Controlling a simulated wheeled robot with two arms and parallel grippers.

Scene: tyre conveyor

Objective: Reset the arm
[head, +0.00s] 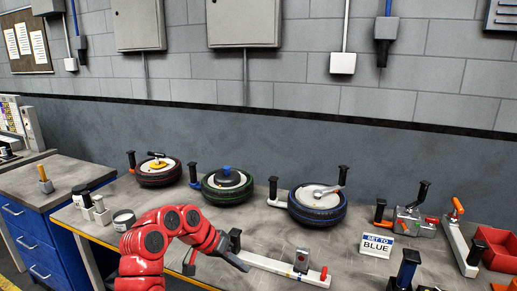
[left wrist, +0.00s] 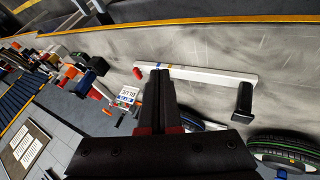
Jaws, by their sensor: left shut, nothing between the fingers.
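My red left arm reaches in from the bottom left in the head view. Its black gripper (head: 240,262) is over the near part of the grey table. In the left wrist view the gripper (left wrist: 160,76) has its fingers together, with nothing between them. A white bar (head: 272,267) with a grey block and a red end knob lies beside the gripper; it also shows in the left wrist view (left wrist: 205,74) beyond the fingertips. A sign (head: 377,245) reads "SET TO BLUE". My right gripper is not in view.
A grey device (head: 411,222), an orange-handled bar (head: 458,236) and a red bin (head: 497,247) are on the right.

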